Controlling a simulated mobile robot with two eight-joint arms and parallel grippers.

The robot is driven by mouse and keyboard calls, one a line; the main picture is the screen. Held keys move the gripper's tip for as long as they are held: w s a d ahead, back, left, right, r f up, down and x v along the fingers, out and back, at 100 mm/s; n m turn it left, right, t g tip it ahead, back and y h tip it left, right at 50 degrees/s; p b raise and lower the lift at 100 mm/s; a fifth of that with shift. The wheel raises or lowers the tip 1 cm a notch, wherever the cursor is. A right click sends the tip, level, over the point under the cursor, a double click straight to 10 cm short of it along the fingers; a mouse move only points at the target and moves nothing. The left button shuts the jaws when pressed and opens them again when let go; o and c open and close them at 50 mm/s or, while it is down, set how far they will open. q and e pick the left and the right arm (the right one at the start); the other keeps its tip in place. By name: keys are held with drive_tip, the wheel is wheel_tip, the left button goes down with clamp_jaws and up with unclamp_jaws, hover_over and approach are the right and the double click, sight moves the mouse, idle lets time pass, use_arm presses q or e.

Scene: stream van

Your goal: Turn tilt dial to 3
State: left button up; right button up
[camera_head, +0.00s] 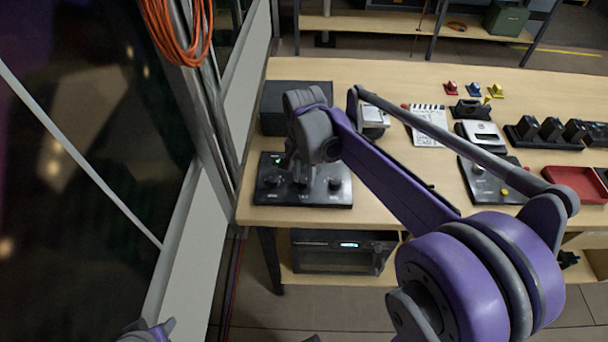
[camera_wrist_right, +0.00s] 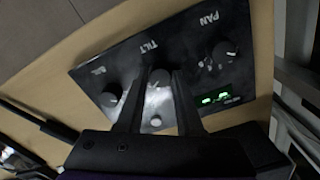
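The black control panel (camera_head: 330,193) lies at the near left corner of the wooden table. In the right wrist view the panel (camera_wrist_right: 190,45) appears upside down, with three black dials. The TILT dial (camera_wrist_right: 160,77) is the middle one. My right gripper (camera_head: 300,168) points down over the panel. In its wrist view the right gripper (camera_wrist_right: 162,74) has its two fingers apart, with the tilt dial between the tips. Whether they press on it is not clear. The dial's pointer and scale are mostly hidden.
The PAN dial (camera_wrist_right: 225,52) and another dial (camera_wrist_right: 112,94) flank the tilt dial closely. A dark box (camera_head: 285,105) stands behind the panel. A switcher panel (camera_head: 485,180) lies to the right. The van wall is close on the left.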

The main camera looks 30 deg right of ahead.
clamp_jaws()
drive_tip(key=shift+n, duration=0.4)
drive_tip(key=n, duration=0.5)
drive_tip(key=shift+n, duration=0.3)
drive_tip(key=n, duration=0.5)
drive_tip(key=shift+n, duration=0.4)
drive_tip(key=o, duration=0.8)
unclamp_jaws()
drive_tip(key=shift+c, duration=0.2)
